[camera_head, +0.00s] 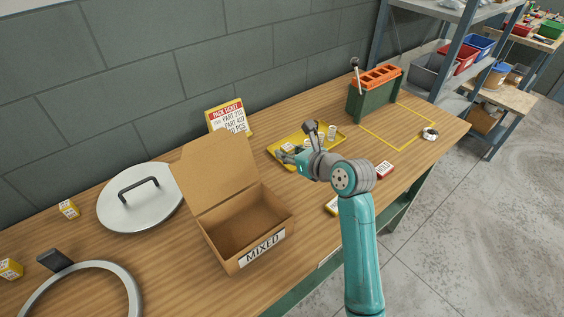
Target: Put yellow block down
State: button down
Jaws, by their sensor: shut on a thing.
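My gripper (283,153) reaches left over the yellow tray (273,151). It is shut on a small yellow block with a pale label (289,146), partly hidden by the fingers. I cannot tell whether the block touches the tray. Two other yellow blocks with white labels stand at the left of the table: one by the round lid (69,209), one near the left edge (10,268). A further yellow item (331,206) lies by the table's front edge, partly behind my arm.
An open cardboard box marked MIXED (262,250) stands left of my arm. A red labelled block (384,170) lies right of my arm. A green device with orange top (376,98) stands behind a yellow-outlined area of mostly clear table (405,125).

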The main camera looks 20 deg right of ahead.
aim_at(287, 182)
jog(key=shift+f, duration=4.4)
jog(key=shift+s+f, duration=0.1)
jog(key=shift+f, duration=0.05)
jog(key=c, duration=0.9)
grip_release()
jog(key=shift+o, duration=0.2)
